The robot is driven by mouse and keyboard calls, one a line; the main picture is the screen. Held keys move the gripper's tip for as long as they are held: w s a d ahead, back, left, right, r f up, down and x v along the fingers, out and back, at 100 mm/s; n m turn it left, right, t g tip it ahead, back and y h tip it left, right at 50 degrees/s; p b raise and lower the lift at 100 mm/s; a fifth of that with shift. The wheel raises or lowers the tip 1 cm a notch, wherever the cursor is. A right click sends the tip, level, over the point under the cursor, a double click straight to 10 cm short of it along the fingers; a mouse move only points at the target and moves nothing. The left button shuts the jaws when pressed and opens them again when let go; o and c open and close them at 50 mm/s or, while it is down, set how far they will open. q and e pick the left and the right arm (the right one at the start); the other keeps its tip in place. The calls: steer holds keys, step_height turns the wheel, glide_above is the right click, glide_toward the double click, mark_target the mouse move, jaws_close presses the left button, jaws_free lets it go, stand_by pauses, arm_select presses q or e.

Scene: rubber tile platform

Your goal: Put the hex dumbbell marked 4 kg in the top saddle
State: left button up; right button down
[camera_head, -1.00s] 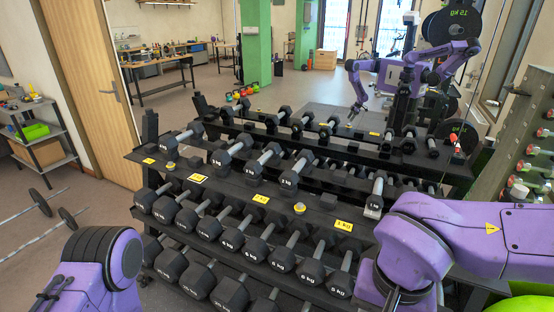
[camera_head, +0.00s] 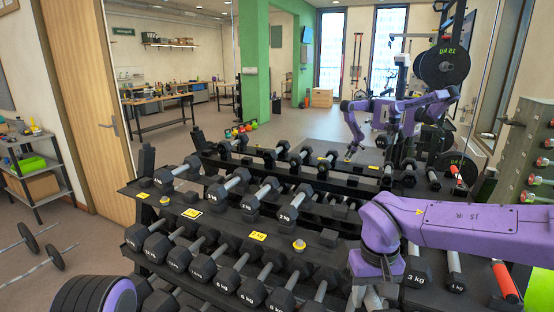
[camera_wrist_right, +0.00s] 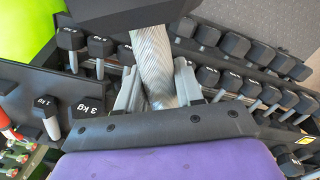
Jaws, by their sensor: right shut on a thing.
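My right gripper (camera_wrist_right: 157,95) is shut around the knurled grey handle (camera_wrist_right: 153,62) of a dumbbell in the right wrist view. Its black head (camera_wrist_right: 120,14) is cut off by the top edge, and no mark on it can be read, so I cannot tell its weight. In the head view the right gripper (camera_head: 370,296) hangs low at the rack's front, partly cut off; the held dumbbell is not clear there. My left arm shows only at the lower left; its gripper is out of frame. I cannot clearly pick out the top saddle.
Several hex dumbbells lie along the rack's upper tier (camera_head: 216,210), with fuller rows below. A 3 kg dumbbell (camera_head: 417,275) lies right of my right gripper. A mirror stands behind.

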step_height(320, 180, down, 8)
steer(key=b, duration=0.1)
steer(key=shift+s+f, duration=0.15)
steer(key=shift+s, duration=0.2)
steer(key=shift+d, duration=0.1)
steer(key=shift+d, duration=0.1)
